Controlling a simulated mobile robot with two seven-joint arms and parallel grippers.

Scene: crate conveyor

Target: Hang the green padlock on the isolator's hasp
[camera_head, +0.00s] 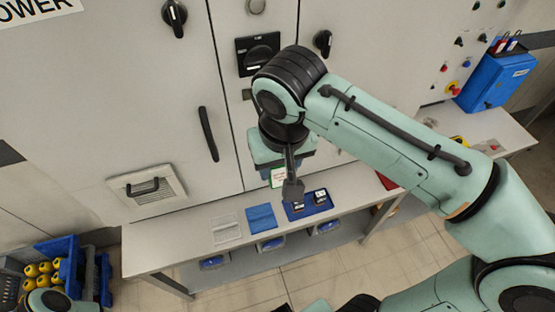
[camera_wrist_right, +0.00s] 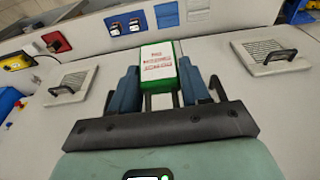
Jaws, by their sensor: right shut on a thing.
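The green padlock (camera_head: 278,177) hangs in my right gripper (camera_head: 283,168) in front of the cabinet, above the bench in the picture. The right wrist view shows the padlock (camera_wrist_right: 159,66) with a white label and red lettering, between the blue fingers of my right gripper (camera_wrist_right: 160,85). The isolator (camera_head: 258,52) is a black rotary switch on a black plate on the cabinet, above and left of my right wrist. My arm partly covers the area below it, and I cannot make out the hasp. My left gripper is not in view.
A black door handle (camera_head: 208,134) and a vent (camera_head: 147,187) lie left of my right gripper. A blue box (camera_head: 495,78) is far right.

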